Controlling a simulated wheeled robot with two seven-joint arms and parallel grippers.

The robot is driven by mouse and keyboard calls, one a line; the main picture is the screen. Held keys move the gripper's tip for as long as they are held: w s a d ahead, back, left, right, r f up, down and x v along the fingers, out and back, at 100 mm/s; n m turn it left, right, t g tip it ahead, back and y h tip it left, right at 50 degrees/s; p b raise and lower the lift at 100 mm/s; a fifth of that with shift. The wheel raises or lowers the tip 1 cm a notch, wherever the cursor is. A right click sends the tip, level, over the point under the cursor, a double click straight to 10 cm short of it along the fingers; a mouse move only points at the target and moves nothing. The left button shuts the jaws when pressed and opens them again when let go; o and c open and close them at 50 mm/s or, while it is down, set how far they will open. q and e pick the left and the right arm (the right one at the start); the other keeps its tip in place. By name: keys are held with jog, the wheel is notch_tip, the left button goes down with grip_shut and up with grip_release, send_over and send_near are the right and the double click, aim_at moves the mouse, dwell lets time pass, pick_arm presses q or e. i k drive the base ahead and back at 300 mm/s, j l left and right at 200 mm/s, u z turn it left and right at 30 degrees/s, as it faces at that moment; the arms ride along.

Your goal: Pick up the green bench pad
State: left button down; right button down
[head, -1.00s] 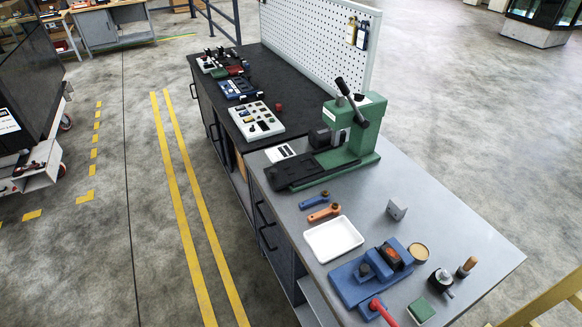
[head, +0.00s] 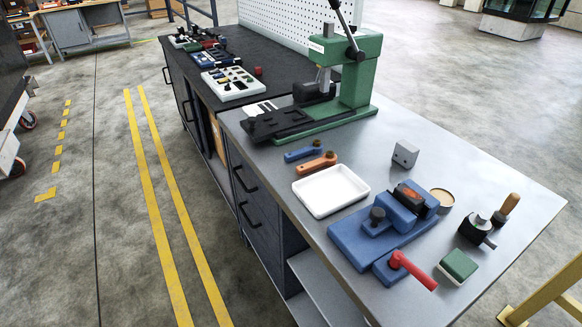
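The green bench pad (head: 459,264) lies flat on the near right part of the grey workbench top (head: 300,215). It is a small block with a green top and a pale lower layer. It lies just right of the red handle (head: 412,270) of a blue vise-like fixture (head: 385,230), and in front of a small black device (head: 476,230). Nothing covers it. Neither of my grippers is in view.
A white tray (head: 331,190), an orange tool (head: 316,163), a blue tool (head: 304,151) and a grey bracket (head: 405,153) lie on the bench. A green press (head: 345,80) stands farther back. A wooden-handled tool (head: 506,209) stands behind the black device. A yellow rail (head: 545,295) is at lower right.

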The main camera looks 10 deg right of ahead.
aim_at(457, 267)
jog(key=l+z, duration=0.15)
jog(key=z, duration=0.25)
jog(key=k+l+z, duration=0.1)
jog(key=z, duration=0.35)
jog(key=l+z, duration=0.25)
jog(key=z, duration=0.15)
